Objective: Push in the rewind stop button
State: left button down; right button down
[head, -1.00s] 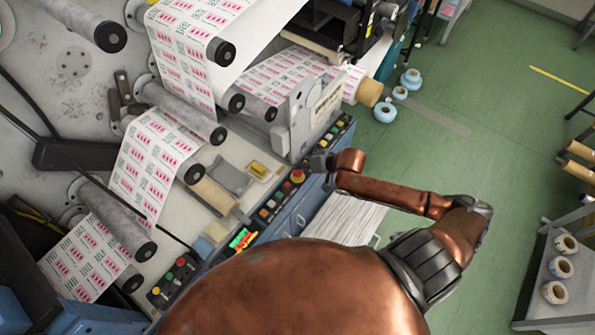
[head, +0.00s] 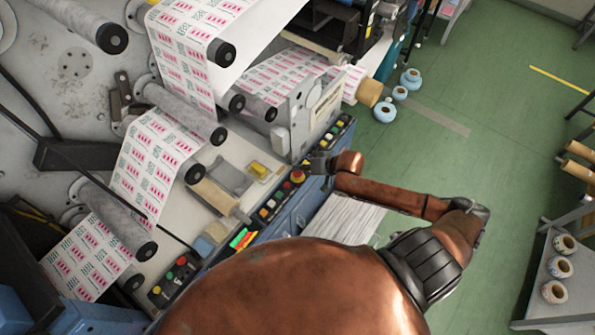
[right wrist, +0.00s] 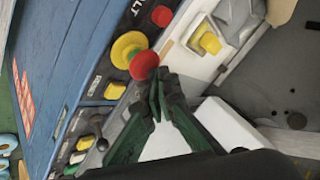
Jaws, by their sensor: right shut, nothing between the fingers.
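A red mushroom button with a yellow collar (head: 298,176) stands on the control strip along the machine's front edge. In the right wrist view its red cap (right wrist: 143,65) is close to the fingertips. Another red button (right wrist: 161,16) sits farther along the strip. I cannot read which button is labelled rewind stop. My right gripper (head: 317,164) is just right of and above the mushroom button in the head view. In the wrist view its dark green fingers (right wrist: 157,88) are together and empty, tips beside the red cap's edge. I cannot tell whether they touch. My left gripper is out of view.
More colored buttons (head: 264,212) line the strip. Printed label web (head: 160,150) runs over rollers.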

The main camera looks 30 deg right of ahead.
aim_at(299, 172)
jog(key=shift+f, duration=0.35)
jog(key=shift+r, duration=0.2)
jog(key=shift+r+p, duration=0.8)
jog(key=shift+p, duration=0.45)
notch_tip(299, 172, up, 5)
jog(key=p, duration=0.6)
dwell(0.5)
